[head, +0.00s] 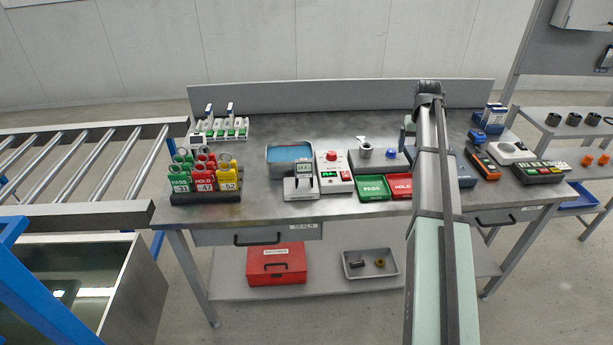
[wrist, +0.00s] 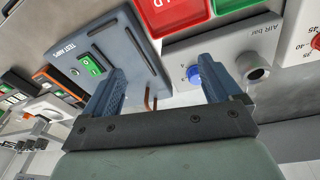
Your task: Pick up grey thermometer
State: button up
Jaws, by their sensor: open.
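A small grey device with a display (head: 304,169), which looks like the grey thermometer, stands on a light base (head: 301,193) in front of the blue-filled basin (head: 291,153) in the head view. I cannot read its display clearly. It does not show in the wrist view. My gripper (wrist: 162,72) is open, with nothing between its fingers, above the right half of the bench. In the head view my own arm hides most of it. It is well to the right of the grey device.
The wrist view shows the test amps panel (wrist: 135,50) and the air box (wrist: 225,50) with a blue button, close to the fingers. Right of the grey device stand a red-button box (head: 334,172) and the green pass (head: 373,188) and red hold (head: 398,185) trays. Tag holders (head: 205,197) stand left.

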jog(key=w+a+r+n, duration=0.1)
jog(key=a, duration=0.8)
jog(key=w+a+r, duration=0.1)
jog(key=a+r, duration=0.1)
jog(key=a, duration=0.6)
notch_tip(320, 180, up, 3)
jog(key=n+g+y, duration=0.1)
jog(key=g, duration=0.1)
send_over(305, 162)
jog(key=shift+d+r, duration=0.15)
jog(key=shift+a, duration=0.2)
notch_tip(305, 162, down, 9)
jog(key=shift+r, duration=0.15)
jog(key=shift+s+a+f, duration=0.1)
jog(key=shift+a+f, duration=0.05)
jog(key=shift+f, duration=2.4)
jog(key=c, duration=1.2)
